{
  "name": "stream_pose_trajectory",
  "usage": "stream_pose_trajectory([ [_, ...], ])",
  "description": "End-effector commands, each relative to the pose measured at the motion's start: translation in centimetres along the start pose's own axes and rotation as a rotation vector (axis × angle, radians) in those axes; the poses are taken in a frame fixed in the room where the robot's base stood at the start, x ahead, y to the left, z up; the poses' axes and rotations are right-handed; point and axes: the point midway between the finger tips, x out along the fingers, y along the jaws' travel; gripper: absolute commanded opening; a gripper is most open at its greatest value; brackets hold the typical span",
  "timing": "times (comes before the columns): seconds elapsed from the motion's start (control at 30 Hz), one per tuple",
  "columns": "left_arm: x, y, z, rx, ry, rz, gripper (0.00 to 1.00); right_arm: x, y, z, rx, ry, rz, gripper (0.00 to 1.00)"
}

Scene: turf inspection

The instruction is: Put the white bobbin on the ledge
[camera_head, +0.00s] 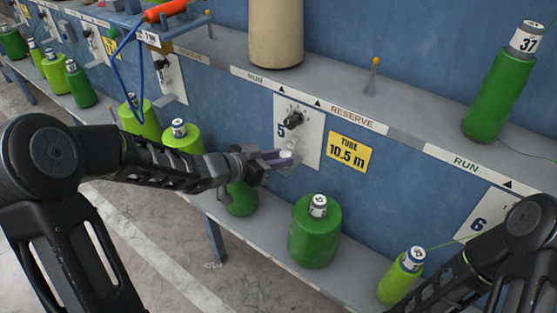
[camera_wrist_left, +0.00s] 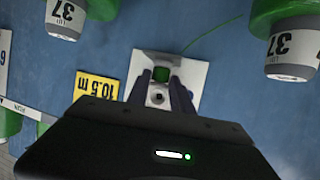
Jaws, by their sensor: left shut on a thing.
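A large cream-white bobbin (camera_head: 275,35) stands upright on the upper grey ledge (camera_head: 405,105), its top cut off by the picture. My left gripper (camera_head: 284,156) is in front of the white number 5 panel (camera_head: 312,150), below its dark dial (camera_head: 293,118) and apart from the cream-white bobbin. It is shut on a small pale piece, mostly hidden by the fingers. In the left wrist view, the fingers (camera_wrist_left: 160,95) close around a small grey-white piece with a dark hole. A small green patch shows beyond it. My right gripper is outside the views.
A green bobbin (camera_head: 497,90) stands on the upper ledge at right, near a thin post (camera_head: 374,78). Several green bobbins, one (camera_head: 315,235) near the middle, stand on the lower shelf (camera_head: 270,245). A yellow tube label (camera_head: 348,152) is on the blue wall. A blue hose (camera_head: 140,70) hangs at upper left.

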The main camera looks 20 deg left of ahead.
Motion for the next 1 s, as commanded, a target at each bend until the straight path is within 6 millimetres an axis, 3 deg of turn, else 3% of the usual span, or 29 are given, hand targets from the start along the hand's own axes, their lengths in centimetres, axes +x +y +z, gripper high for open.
stream_pose_trajectory([
  [0.2,0.2,0.0,0.4,-0.001,0.0,0.001,0.0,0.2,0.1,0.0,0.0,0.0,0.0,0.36],
  [0.23,0.1,0.0,0.3,0.0,0.0,0.0,0.29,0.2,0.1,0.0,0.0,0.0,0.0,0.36],
  [0.47,0.1,0.0,0.3,0.0,0.0,0.0,0.47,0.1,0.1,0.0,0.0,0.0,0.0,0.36],
  [0.83,-0.1,0.0,-0.2,0.0,0.0,0.0,0.49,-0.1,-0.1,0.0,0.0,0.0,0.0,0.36],
  [1.0,-2.0,-0.1,-0.3,0.001,0.0,-0.003,0.49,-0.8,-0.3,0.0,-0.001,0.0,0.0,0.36],
])
